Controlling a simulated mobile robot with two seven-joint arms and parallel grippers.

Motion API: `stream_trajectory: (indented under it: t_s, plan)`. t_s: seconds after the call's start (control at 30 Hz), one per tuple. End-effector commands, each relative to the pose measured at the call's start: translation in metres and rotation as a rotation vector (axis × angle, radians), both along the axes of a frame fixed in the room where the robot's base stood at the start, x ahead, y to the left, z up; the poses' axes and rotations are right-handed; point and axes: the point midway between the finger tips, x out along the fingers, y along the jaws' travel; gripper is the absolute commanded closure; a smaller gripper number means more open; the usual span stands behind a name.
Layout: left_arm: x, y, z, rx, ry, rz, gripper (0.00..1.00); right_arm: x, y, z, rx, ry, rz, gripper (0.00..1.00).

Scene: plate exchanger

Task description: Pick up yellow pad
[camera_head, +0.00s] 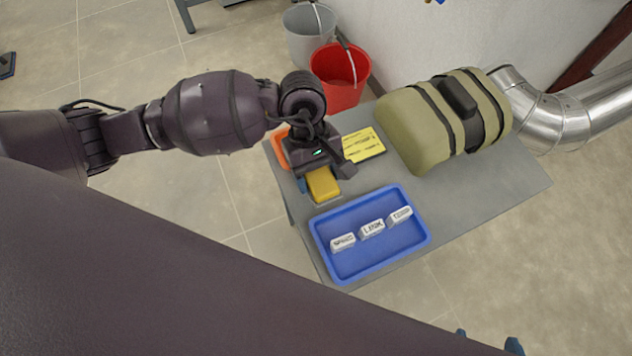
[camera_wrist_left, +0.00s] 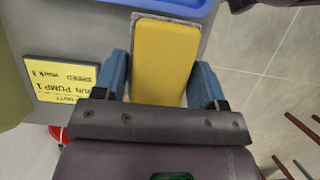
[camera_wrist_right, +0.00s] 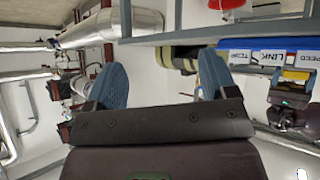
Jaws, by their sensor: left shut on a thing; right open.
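The yellow pad (camera_head: 323,184) is a rounded block at the table's left side, between the orange item and the blue tray. My left gripper (camera_head: 318,176) is over it, shut on it. In the left wrist view the yellow pad (camera_wrist_left: 165,45) lies between the two blue fingers of my left gripper (camera_wrist_left: 160,70), with a pale plate edge showing around its far end. I cannot tell whether it is lifted. My right gripper (camera_wrist_right: 162,70) is open and empty in the right wrist view; its blue tips (camera_head: 487,340) show at the head view's bottom edge.
The blue tray (camera_head: 372,268) holds three white labelled blocks (camera_head: 372,228). A yellow note card (camera_head: 362,144) and a khaki strapped bundle (camera_head: 405,125) lie behind. An orange item (camera_head: 277,150) is partly hidden. Red (camera_head: 340,75) and grey (camera_head: 308,35) buckets stand beyond the grey table (camera_head: 480,185).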

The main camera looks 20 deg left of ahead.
Motion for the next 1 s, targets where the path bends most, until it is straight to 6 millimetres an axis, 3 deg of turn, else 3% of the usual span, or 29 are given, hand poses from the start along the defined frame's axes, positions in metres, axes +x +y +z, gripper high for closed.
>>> stream_trajectory:
  t_s: [0.03, 0.2, 0.5, 0.7, 1.0]
  plan:
    - [0.003, 0.000, 0.023, 0.000, -0.018, -0.001, 0.63, 0.002, -0.001, 0.005, 0.004, -0.006, -0.007, 0.22]
    - [0.003, 0.000, 0.068, 0.001, -0.016, -0.002, 0.63, -0.012, -0.007, 0.001, 0.018, 0.035, -0.034, 0.22]
    - [0.001, 0.000, 0.128, 0.001, -0.009, -0.001, 0.63, -0.022, -0.011, 0.000, 0.040, 0.061, -0.066, 0.22]
    - [0.000, 0.000, 0.146, 0.001, -0.004, 0.000, 0.63, -0.023, -0.011, -0.001, 0.049, 0.069, -0.076, 0.22]
    - [0.000, 0.000, 0.150, 0.000, 0.001, 0.000, 0.63, -0.023, -0.011, -0.002, 0.051, 0.071, -0.078, 0.22]
